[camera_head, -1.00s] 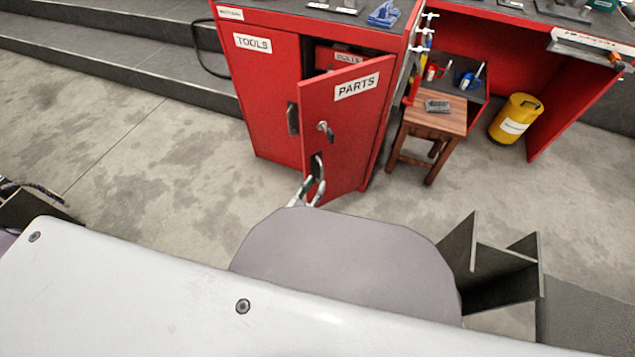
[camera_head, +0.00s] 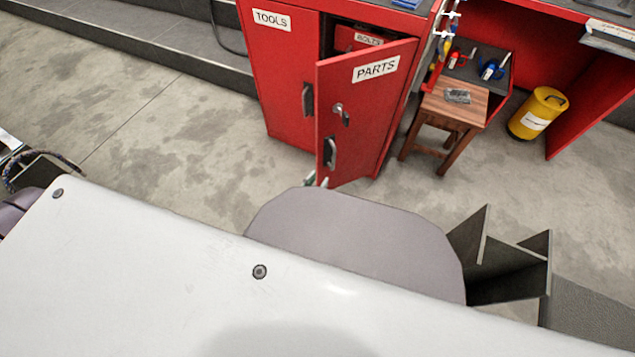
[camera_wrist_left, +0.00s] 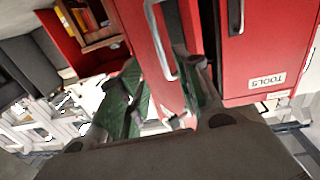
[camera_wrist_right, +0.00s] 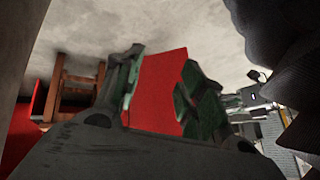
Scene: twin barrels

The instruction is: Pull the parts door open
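The red PARTS door (camera_head: 360,110) stands partly open in the head view, swung out from the cabinet. My right gripper, hidden in the head view, has spread fingers in the right wrist view (camera_wrist_right: 155,85). A red panel (camera_wrist_right: 155,90) shows between them; contact cannot be told.
The TOOLS door (camera_head: 280,75) is shut beside it. A BOLTS box (camera_head: 360,38) shows inside the cabinet. A wooden stool (camera_head: 455,105) and a yellow canister (camera_head: 538,113) stand to the right. The concrete floor on the left is clear.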

